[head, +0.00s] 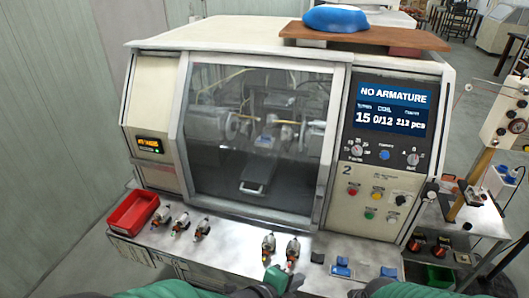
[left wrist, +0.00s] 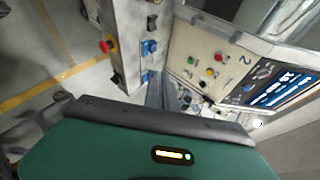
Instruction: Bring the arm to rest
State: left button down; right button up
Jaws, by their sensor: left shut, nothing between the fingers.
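My left gripper (head: 284,277) is shut and empty at the bottom middle of the head view. It is low at the machine's front ledge, close below two small armatures (head: 292,249); I cannot tell whether it touches anything. In the left wrist view, my own green arm housing with a small lit strip fills the lower part. My right gripper cannot be made out; only a bit of green and dark arm shows at the bottom edge of the head view.
The winding machine (head: 151,65) stands ahead, its screen (head: 393,106) reading "NO ARMATURE". On its ledge are a red bin (head: 133,212), three armatures (head: 181,222) at left and blue parts (head: 341,270) at right. A side stand (head: 462,226) holds spools and a green bin.

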pick_arm(q)
jog(key=w+a+f+n+y+b, duration=0.2)
jog(key=a+f+n+b, duration=0.15)
jog(key=a, duration=0.25)
jog(key=w+a+f+n+y+b, duration=0.2)
jog(key=a+f+n, duration=0.3)
jog(key=a, duration=0.1)
jog(key=s+a+f+n+g+y+b, duration=0.2)
jog(key=s+a+f+n+b, duration=0.1)
jog(key=s+a+f+n, duration=0.2)
jog(key=s+a+f+n+g+y+b, duration=0.2)
jog(key=s+a+f+n+g+b, duration=0.1)
jog(key=a+n, duration=0.7)
jog(key=shift+s+a+f+n+b, duration=0.2)
jog(key=shift+s+f+n+b, duration=0.55)
jog(key=shift+s, duration=0.5)
pick_arm(e)
jog(key=s+x, duration=0.2)
jog(key=x, duration=1.2)
jog(key=shift+f, duration=0.3)
pick_arm(q)
jog(key=shift+a+f, duration=0.15)
jog(key=shift+a, duration=0.2)
pick_arm(e)
jog(key=shift+s+a, duration=0.1)
jog(key=shift+a, duration=0.2)
